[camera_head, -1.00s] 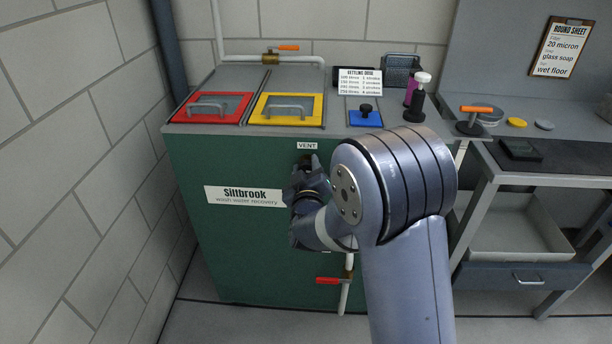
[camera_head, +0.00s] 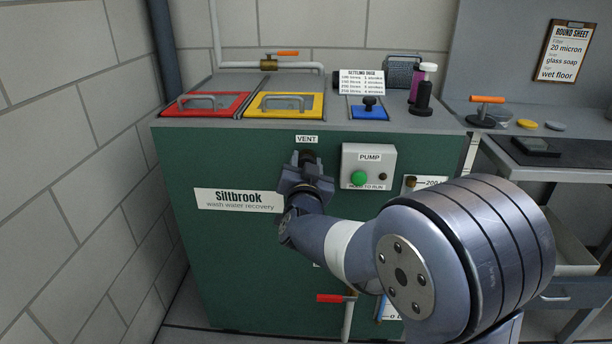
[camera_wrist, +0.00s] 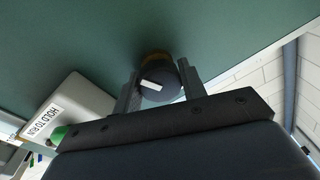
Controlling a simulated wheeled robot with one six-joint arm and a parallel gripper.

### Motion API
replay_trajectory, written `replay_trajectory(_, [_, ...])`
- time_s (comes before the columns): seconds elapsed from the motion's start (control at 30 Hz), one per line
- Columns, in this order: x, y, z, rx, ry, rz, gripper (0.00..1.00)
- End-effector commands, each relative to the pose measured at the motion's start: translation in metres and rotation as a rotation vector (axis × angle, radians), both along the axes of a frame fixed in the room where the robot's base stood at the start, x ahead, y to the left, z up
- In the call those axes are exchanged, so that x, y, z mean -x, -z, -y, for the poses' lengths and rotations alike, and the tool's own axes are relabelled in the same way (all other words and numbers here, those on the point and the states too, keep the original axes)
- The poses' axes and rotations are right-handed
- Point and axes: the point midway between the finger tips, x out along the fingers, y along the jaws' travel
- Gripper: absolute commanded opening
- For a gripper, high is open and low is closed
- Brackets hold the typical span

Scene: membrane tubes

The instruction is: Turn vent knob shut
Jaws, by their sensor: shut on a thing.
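The vent knob (camera_wrist: 158,84) is a dark round knob with a white mark on its face and a brass-coloured base. It stands out from the green front of the tank cabinet (camera_head: 240,260), below the VENT label (camera_head: 306,139). My gripper (camera_head: 306,160) is at the knob. In the wrist view my gripper (camera_wrist: 160,88) has one finger on each side of the knob, shut on it. The white mark lies slightly tilted in that view. In the head view my gripper hides most of the knob.
The pump box (camera_head: 368,166) with its green button is close to the right of my gripper. A red-handled valve (camera_head: 330,298) is lower on the front. Red (camera_head: 206,104) and yellow (camera_head: 286,105) lids and a blue plate (camera_head: 369,112) are on top.

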Motion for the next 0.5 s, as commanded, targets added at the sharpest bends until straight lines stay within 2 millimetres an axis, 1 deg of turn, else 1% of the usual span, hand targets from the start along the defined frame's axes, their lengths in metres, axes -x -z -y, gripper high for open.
replay_trajectory(0.03, [0.0001, 0.0046, -0.0007, -0.042, -0.002, 0.002, 0.17])
replay_trajectory(0.2, [0.0001, 0.0033, 0.0000, -0.187, -0.001, 0.008, 0.17])
replay_trajectory(0.5, [-0.0002, 0.0023, 0.0001, -0.370, 0.000, 0.012, 0.17])
